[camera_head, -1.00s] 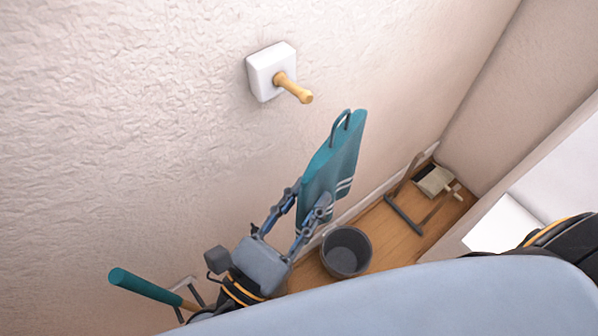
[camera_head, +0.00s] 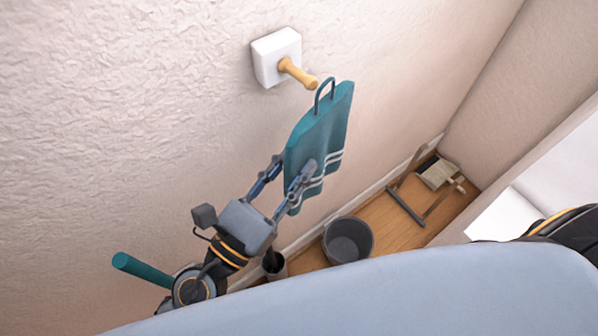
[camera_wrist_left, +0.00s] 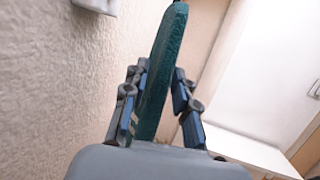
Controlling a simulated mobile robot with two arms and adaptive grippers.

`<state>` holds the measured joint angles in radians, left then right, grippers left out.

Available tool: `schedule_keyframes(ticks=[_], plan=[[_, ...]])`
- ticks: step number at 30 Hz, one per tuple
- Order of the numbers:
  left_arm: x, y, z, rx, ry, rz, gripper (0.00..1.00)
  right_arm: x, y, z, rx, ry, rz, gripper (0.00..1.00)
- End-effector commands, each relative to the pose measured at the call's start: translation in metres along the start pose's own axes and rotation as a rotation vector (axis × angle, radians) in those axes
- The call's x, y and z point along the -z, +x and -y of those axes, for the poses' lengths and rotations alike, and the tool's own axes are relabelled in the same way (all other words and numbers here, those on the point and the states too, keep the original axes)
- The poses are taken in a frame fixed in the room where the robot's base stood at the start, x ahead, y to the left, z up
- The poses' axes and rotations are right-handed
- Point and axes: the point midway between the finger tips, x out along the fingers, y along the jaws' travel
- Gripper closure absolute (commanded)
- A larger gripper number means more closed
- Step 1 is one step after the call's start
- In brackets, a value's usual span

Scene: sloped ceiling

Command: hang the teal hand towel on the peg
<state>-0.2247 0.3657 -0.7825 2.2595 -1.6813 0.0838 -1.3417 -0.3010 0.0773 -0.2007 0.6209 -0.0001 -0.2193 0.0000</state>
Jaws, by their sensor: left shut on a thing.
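The teal hand towel (camera_head: 322,125) has white stripes near its lower end and a dark loop (camera_head: 324,92) at its top. My left gripper (camera_head: 294,178) is shut on the towel and holds it up near the wall. The wooden peg (camera_head: 299,73) sticks out from a white square plate (camera_head: 270,55) on the wall. The loop shows close to the peg's tip in the head view; I cannot tell whether they touch. In the left wrist view the towel (camera_wrist_left: 160,75) stands edge-on between the fingers (camera_wrist_left: 157,100). My right gripper is not in view.
A dark grey bucket (camera_head: 348,240) stands on the wooden floor below. A white unit (camera_head: 545,185) stands at the right.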

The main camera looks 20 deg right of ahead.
Motion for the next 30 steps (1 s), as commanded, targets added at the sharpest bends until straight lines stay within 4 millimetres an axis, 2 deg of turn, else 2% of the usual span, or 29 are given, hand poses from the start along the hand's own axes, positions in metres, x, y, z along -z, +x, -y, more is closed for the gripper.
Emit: schedule_keyframes(ticks=[25,30], plan=[[0.006,0.013,-0.05,0.0,0.004,0.001,1.0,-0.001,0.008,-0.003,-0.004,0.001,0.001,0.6],[0.013,0.013,-0.056,0.0,0.001,0.001,1.0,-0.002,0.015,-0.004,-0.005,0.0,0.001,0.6]])
